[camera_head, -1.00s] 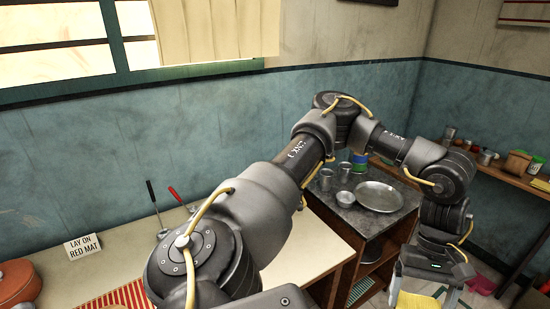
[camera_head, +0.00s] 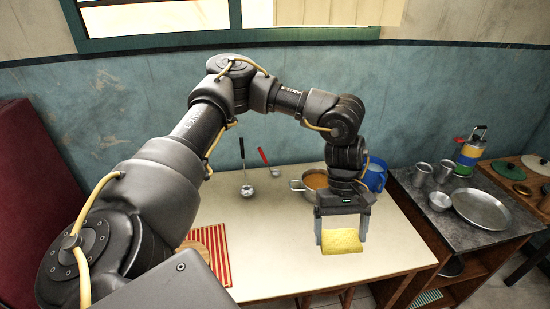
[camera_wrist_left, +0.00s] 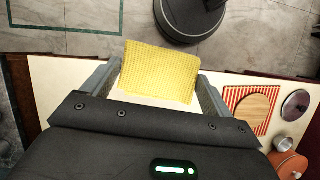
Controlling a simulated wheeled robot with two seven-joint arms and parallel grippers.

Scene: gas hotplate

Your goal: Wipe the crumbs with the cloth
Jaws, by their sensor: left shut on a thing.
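The yellow cloth (camera_head: 341,242) hangs between the two fingers of my left gripper (camera_head: 342,230), which is shut on it over the right part of the pale table (camera_head: 270,255). The wrist view also shows the cloth (camera_wrist_left: 158,72) spread between the fingertips. I cannot tell whether the cloth touches the tabletop. I cannot make out any crumbs in either view; the arm and gripper hide part of the table. My right gripper is not in view.
A pot with orange contents (camera_head: 315,180) and a blue jug (camera_head: 377,174) stand behind the gripper. Two ladles (camera_head: 247,190) lie at the back. A red striped mat (camera_head: 221,262) with a wooden board is at left. A dark side counter (camera_head: 425,205) holds cups and a metal plate.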

